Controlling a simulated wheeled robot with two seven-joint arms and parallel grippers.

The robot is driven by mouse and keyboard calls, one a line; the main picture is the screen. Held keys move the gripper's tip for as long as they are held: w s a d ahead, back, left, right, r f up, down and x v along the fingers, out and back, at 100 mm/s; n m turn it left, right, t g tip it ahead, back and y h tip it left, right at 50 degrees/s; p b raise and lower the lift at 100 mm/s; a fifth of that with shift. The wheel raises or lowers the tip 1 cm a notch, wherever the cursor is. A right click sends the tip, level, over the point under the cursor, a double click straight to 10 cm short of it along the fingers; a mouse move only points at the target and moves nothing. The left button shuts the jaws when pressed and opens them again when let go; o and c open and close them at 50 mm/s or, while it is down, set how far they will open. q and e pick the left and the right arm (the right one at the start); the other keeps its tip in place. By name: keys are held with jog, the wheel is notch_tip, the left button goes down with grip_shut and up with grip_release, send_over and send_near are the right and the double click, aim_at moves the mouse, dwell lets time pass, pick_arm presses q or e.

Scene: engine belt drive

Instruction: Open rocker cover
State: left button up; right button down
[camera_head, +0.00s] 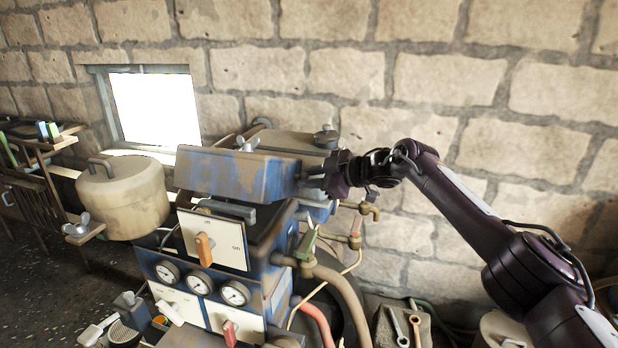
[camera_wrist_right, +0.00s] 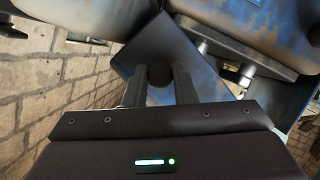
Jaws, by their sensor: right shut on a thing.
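The rocker cover (camera_head: 240,172) is a worn blue, box-shaped lid on top of the engine, and it looks tilted up from the block. In the right wrist view the blue metal (camera_wrist_right: 140,62) lies between and beyond the fingers. My right gripper (camera_head: 312,176) reaches in from the right to the cover's right end. In the right wrist view its two fingers (camera_wrist_right: 160,82) are closed around a dark round part, perhaps a knob or handle. What joins this part to the cover is hard to tell. My left gripper is not in view.
Below the cover are a white panel with an orange lever (camera_head: 205,249) and several gauges (camera_head: 199,283). A cream tank (camera_head: 122,198) stands left. Pipes and a brass tap (camera_head: 369,208) sit near my right forearm. Wrenches (camera_head: 400,327) lie at lower right. The stone wall is behind.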

jog(key=shift+w+d+r+m, duration=0.25)
jog(key=shift+w+r+m, duration=0.25)
jog(key=shift+w+r, duration=0.05)
jog(key=shift+w+g, duration=0.15)
jog(key=shift+g, duration=0.15)
